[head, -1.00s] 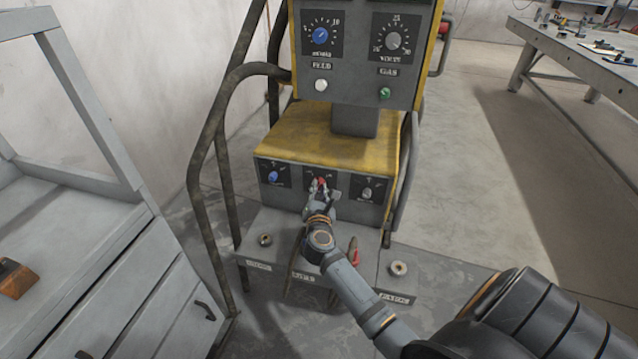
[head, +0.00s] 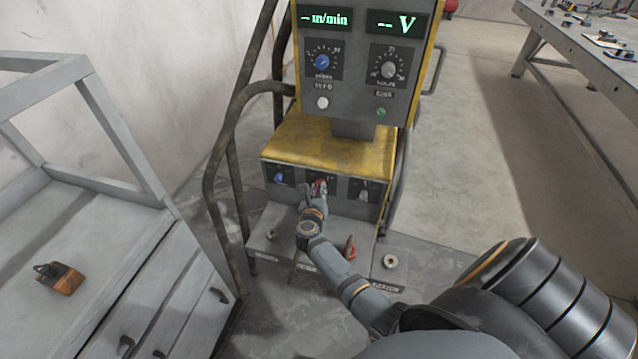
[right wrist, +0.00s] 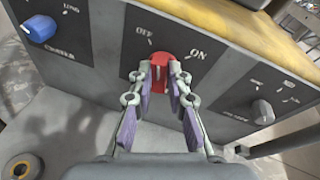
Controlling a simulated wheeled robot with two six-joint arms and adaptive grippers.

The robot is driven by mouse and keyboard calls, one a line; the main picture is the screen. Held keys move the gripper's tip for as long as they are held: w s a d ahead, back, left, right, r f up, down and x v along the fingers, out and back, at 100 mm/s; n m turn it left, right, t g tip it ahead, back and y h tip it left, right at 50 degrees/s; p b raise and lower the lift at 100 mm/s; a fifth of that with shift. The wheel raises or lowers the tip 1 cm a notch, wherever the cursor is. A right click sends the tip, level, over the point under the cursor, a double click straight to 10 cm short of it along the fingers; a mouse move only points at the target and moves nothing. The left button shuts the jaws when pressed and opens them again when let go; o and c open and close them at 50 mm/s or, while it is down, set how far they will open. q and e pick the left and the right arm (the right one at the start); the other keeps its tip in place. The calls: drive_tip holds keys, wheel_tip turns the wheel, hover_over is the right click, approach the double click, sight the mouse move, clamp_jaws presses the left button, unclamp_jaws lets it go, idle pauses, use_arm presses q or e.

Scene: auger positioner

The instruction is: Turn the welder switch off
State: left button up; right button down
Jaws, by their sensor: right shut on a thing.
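The welder (head: 310,145) is a yellow and grey machine with a dark front panel. Its red switch (right wrist: 160,66) sits at the middle of the lower panel, between the OFF label (right wrist: 143,30) and the ON label (right wrist: 197,54). My right gripper (right wrist: 163,80) is shut on the red switch, with a finger on each side. The fingers partly hide the switch, and I cannot tell which mark it points to. In the head view my right gripper (head: 317,188) covers part of the switch. My left gripper is not in view.
A blue knob (right wrist: 40,29) and a grey knob (right wrist: 262,112) flank the switch. The upper unit has lit green displays (head: 398,23). Bent tube rails (head: 222,170) stand beside the welder. A grey cabinet (head: 150,260) is at left, a workbench (head: 590,45) at far right.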

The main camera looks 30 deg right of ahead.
drive_tip(key=shift+r+n+p, duration=0.2)
drive_tip(key=shift+n+p, duration=0.1)
drive_tip(key=shift+n, duration=0.1)
drive_tip(key=shift+w+a+f+n+g+h+p, duration=0.15)
drive_tip(key=shift+n+g+h+p, duration=0.2)
drive_tip(key=shift+n+p, duration=0.4)
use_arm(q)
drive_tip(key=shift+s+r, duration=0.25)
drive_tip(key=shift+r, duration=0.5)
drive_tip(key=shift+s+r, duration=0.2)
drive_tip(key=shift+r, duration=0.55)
use_arm(e)
drive_tip(key=shift+f+n+g, duration=0.1)
drive_tip(key=shift+n+g, duration=0.25)
drive_tip(key=shift+n, duration=0.6)
drive_tip(key=shift+h, duration=0.25)
drive_tip(key=c, duration=1.3)
unclamp_jaws()
